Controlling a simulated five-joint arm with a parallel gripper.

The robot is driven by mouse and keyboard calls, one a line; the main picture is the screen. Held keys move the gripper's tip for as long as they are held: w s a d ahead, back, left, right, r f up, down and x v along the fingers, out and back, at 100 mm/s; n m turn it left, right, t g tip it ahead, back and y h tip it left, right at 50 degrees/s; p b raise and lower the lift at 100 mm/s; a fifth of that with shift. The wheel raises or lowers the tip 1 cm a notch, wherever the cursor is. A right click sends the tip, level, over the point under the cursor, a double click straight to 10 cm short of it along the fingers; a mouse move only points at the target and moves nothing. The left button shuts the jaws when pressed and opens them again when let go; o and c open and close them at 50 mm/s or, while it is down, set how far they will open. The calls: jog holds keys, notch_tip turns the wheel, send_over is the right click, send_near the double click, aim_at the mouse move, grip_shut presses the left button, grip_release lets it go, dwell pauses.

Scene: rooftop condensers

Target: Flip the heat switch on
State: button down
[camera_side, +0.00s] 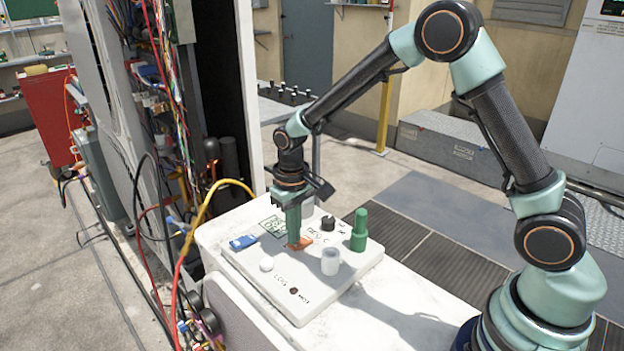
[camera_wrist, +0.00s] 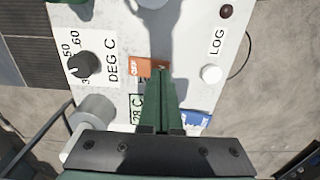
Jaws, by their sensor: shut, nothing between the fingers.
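An orange switch (camera_side: 304,242) sits on a white control panel (camera_side: 318,306), beside and partly behind my gripper's fingertips. In the wrist view the orange switch (camera_wrist: 146,66) carries small white lettering that looks like OFF, partly covered by the fingers. My gripper (camera_side: 294,243) points straight down with its green fingers shut and nothing between them. In the wrist view my gripper's tips (camera_wrist: 163,73) are over or against the right part of the switch; I cannot tell whether they touch. No label reading heat is legible.
A black knob (camera_wrist: 82,66) marked DEG C, a green cylinder (camera_side: 359,231), a translucent white cylinder (camera_side: 330,262), a white button (camera_side: 266,264) and a blue switch (camera_side: 243,242) surround the orange switch closely. An open cabinet with loose cables (camera_side: 180,250) stands left.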

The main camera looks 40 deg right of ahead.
jog(key=shift+f, duration=0.5)
jog(key=shift+r, duration=3.55)
jog(key=s+d+r+t, duration=0.2)
jog(key=s+d+r, duration=0.1)
jog(key=s+r, duration=0.3)
jog(key=s+d+r+t, duration=0.3)
jog(key=s+r, duration=0.3)
jog(key=s, duration=0.3)
jog(key=shift+d+r+t, duration=0.3)
jog(key=shift+d+r, duration=0.1)
